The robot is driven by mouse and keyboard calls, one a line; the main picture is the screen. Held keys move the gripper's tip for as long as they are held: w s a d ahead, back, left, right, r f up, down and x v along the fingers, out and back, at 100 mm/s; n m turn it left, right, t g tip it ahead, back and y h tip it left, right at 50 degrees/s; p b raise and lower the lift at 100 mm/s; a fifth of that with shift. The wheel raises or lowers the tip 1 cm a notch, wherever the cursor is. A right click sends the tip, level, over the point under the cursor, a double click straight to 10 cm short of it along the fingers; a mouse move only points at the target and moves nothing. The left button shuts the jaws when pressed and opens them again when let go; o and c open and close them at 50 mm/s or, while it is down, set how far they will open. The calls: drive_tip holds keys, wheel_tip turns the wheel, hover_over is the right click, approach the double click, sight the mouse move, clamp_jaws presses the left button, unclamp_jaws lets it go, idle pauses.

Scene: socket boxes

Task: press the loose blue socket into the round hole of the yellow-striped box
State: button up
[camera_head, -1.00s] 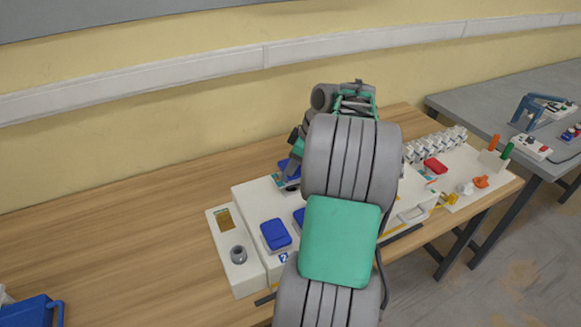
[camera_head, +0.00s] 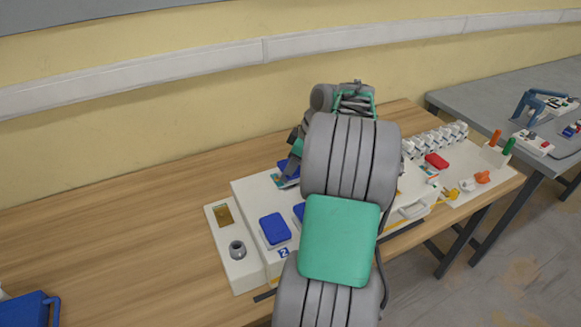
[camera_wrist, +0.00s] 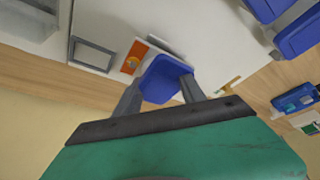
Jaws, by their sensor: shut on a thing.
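My gripper (camera_wrist: 160,90) is shut on the blue socket (camera_wrist: 164,74), with a grey finger on each side. In the wrist view the socket is at the edge of a white box (camera_wrist: 205,42), close to an orange panel with a round brass-coloured fitting (camera_wrist: 131,64). I cannot tell whether the socket touches the box. In the head view a blue piece (camera_head: 288,168) shows at my gripper, and my arm covers much of the white box (camera_head: 248,190). A short yellow strip (camera_wrist: 230,86) shows at the box edge. I see no clear round hole.
Other blue sockets (camera_head: 275,229) sit on the white box, and two show in the wrist view (camera_wrist: 300,34). A panel with a grey round knob (camera_head: 237,250) stands at left. A red block (camera_head: 436,160) and small parts lie to the right.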

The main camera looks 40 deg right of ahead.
drive_tip(key=shift+f+b, duration=0.45)
drive_tip(key=shift+f, duration=0.2)
drive_tip(key=o, duration=1.5)
drive_tip(key=shift+r, duration=0.1)
drive_tip(key=p+v, duration=0.1)
drive_tip(key=v, duration=0.7)
drive_tip(key=shift+p, duration=0.35)
wheel_tip(320, 180, up, 7)
drive_tip(key=p, duration=0.6)
drive_tip(key=shift+a+p, duration=0.1)
drive_tip(key=shift+p, duration=0.25)
